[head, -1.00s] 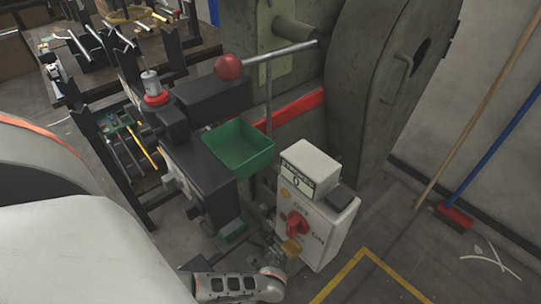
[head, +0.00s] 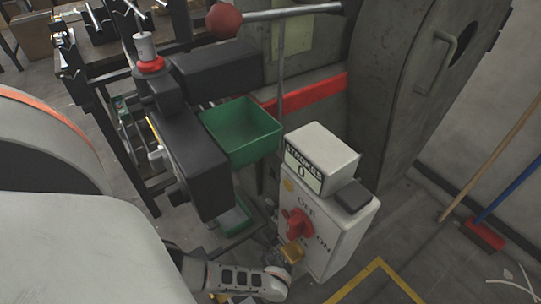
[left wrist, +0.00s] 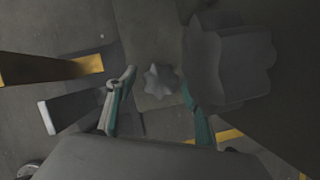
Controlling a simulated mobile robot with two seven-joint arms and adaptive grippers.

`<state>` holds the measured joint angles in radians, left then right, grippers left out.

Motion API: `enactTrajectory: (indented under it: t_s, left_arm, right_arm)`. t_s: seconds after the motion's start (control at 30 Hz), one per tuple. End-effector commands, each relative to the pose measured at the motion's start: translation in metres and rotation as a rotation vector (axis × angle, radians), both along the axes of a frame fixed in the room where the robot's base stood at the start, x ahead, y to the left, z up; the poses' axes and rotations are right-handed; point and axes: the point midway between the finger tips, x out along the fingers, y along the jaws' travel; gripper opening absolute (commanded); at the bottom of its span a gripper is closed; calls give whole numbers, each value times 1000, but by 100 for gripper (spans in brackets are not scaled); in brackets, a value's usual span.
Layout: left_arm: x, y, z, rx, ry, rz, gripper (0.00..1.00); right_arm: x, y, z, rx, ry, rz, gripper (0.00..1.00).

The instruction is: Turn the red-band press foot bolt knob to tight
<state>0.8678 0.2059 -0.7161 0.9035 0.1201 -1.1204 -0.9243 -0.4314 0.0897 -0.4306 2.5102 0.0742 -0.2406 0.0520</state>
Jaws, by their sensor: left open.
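The press with the red band (head: 318,92) stands at the centre of the head view. In the left wrist view a small grey star-shaped knob (left wrist: 161,79) lies between the two fingers of my left gripper (left wrist: 158,80). The gripper is open, with a finger on each side of the knob; I cannot tell whether either finger touches it. In the head view my left arm reaches low beside the white control box (head: 338,235), and its fingertips are hard to make out. The knob's tightness cannot be read. My right gripper is not in view.
A larger lobed grey shape (left wrist: 232,62) sits close to the right finger. A green tray (head: 242,132) hangs above. A broom (head: 484,235) stands at the right.

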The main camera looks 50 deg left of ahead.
Motion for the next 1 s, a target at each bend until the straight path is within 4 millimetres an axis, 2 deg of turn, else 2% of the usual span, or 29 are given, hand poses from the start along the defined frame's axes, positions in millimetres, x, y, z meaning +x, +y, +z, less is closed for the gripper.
enactTrajectory:
  t_s: [0.23, 0.37, 0.4, 0.63, 0.9, 1.0]
  left_arm:
    - [2, 1, 1, 1, -3, 0, 52]
    - [2, 1, 1, 1, -3, 0, 18]
    - [2, 0, 1, 0, -2, 0, 13]
    - [3, 2, 3, 2, -5, -49, 13]
    - [4, 3, 4, 3, -7, -333, 13]
    - [2, 2, 3, 1, -5, -391, 13]
  right_arm:
    - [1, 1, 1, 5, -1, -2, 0]
    - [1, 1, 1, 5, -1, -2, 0]
    - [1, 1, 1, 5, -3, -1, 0]
    - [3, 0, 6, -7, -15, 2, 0]
    - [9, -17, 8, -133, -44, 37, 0]
    - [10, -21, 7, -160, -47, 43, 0]
